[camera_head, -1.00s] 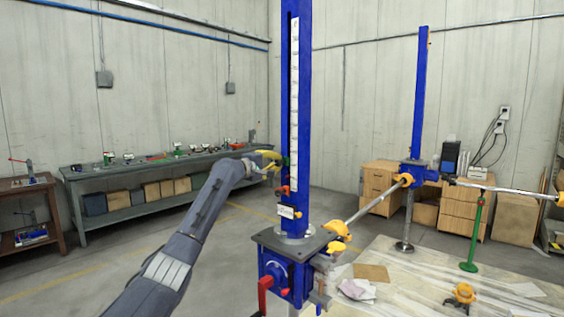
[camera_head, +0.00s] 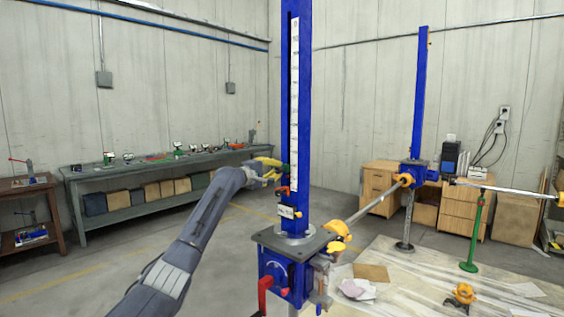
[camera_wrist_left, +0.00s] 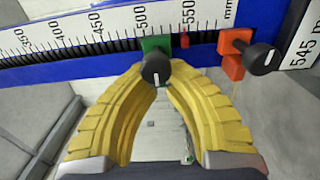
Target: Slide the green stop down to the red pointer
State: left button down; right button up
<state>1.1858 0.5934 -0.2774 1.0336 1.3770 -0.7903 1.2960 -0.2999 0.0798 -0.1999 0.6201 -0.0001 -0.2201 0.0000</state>
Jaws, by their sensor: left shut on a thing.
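The green stop (camera_wrist_left: 153,44) with its black knob (camera_wrist_left: 156,69) sits on the scale's edge just past the 500 mark in the left wrist view. My left gripper (camera_head: 278,170) is at the left side of the near blue column (camera_head: 304,120). In the left wrist view its yellow fingers (camera_wrist_left: 156,76) are shut on the green stop's knob. A small red pointer (camera_wrist_left: 184,40) lies right of the green stop, with a narrow gap between them. In the head view the green stop is mostly hidden by the fingers. My right gripper is not in view.
An orange-red block (camera_wrist_left: 231,54) with a black knob sits beyond the pointer, beside a 545 mm label (camera_wrist_left: 303,45). Below the column are its base plate (camera_head: 270,238) and a red crank (camera_head: 264,292). A second blue column (camera_head: 421,95) stands at right.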

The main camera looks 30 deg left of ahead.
pick_arm(q)
jog(key=shift+f, duration=0.95)
jog(key=c, duration=1.4)
grip_release()
jog(key=v, duration=0.9)
jog(key=shift+r, duration=0.15)
